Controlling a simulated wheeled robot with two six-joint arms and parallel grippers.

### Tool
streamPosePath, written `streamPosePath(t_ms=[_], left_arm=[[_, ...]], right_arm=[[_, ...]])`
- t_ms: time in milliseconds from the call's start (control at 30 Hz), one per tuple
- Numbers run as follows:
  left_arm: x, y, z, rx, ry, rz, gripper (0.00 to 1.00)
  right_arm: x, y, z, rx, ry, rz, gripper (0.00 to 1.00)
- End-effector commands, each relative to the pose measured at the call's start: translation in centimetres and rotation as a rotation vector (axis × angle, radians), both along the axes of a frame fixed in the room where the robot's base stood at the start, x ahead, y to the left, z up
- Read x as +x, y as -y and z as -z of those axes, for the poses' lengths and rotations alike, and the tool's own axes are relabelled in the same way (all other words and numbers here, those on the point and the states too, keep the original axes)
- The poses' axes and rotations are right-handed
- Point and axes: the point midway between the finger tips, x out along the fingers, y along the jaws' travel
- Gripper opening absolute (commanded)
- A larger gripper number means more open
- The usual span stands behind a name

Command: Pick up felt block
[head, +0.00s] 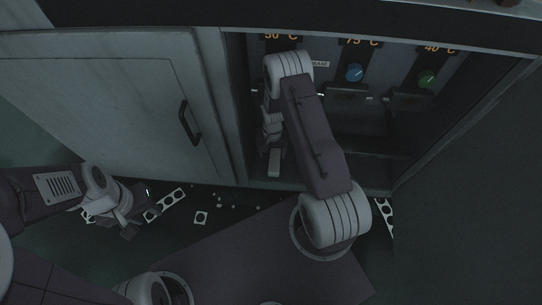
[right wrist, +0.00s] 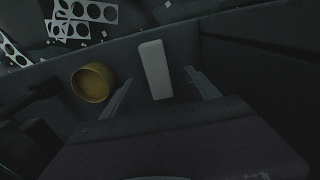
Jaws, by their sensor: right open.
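A pale, upright-looking felt block (right wrist: 154,68) shows in the right wrist view, ahead of my right gripper (right wrist: 160,90). The gripper's two fingers are spread apart, one on each side of the block's lower end, with gaps between. A pale piece that looks like the same block (head: 274,162) shows in the head view on the cabinet's lower edge, below my right wrist. My right arm hides most of that gripper there. My left gripper (head: 139,216) hangs at the lower left, in front of the closed door; its jaws are too dark to judge.
A yellow cup (right wrist: 92,83) stands left of the right gripper's left finger. The grey cabinet door (head: 110,105) is at left; the cabinet holds blue (head: 354,73) and green (head: 427,79) knobs. Punched white sheets (head: 172,198) and scraps lie on the floor.

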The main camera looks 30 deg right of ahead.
Motion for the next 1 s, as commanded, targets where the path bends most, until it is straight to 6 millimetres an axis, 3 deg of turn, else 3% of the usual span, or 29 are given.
streamPosePath(t_ms=[300, 467, 733, 967, 1000], left_arm=[[0.0, 0.0, 2.9, 0.0, 0.0, 0.0, 0.36], [0.0, 0.0, 3.0, 0.0, 0.0, 0.0, 0.36], [0.0, 0.0, 6.8, 0.0, 0.0, 0.0, 0.36], [0.0, 0.0, 6.6, 0.0, 0.0, 0.0, 0.36], [0.0, 0.0, 6.6, 0.0, 0.0, 0.0, 0.36]], right_arm=[[-0.1, 0.1, 4.1, 0.0, 0.0, 0.0, 0.69], [-0.1, 0.1, 4.3, -0.001, 0.001, 0.0, 0.69], [-0.8, 0.5, 9.1, 0.0, 0.0, 0.001, 0.69], [-0.7, 0.5, 9.0, 0.0, 0.001, 0.0, 0.69], [-0.8, 0.5, 9.0, 0.0, 0.001, 0.0, 0.64]])
